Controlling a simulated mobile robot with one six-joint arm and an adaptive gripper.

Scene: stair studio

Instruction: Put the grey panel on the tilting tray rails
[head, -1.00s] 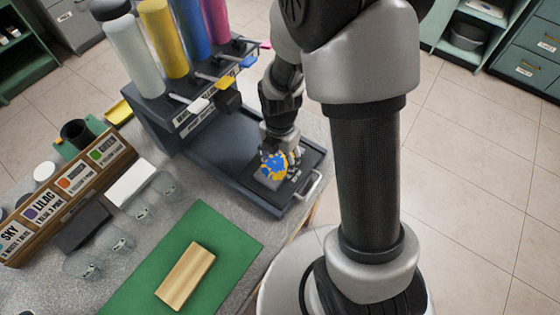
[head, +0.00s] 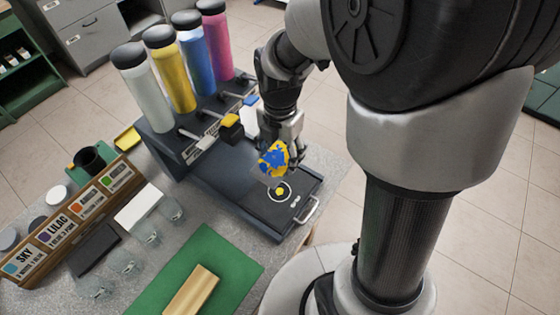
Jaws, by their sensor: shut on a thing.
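The tray's rails are hard to make out, and I cannot tell whether the panel's lower edge touches anything. The fingertips are partly hidden behind the panel.
Several paint cylinders (head: 171,70) stand on the rack at the back, with levers below them. A green mat (head: 200,265) with a wooden block (head: 192,291) lies in front. Clear cups and a labelled wooden rack (head: 75,215) are at left. Floor is free at right.

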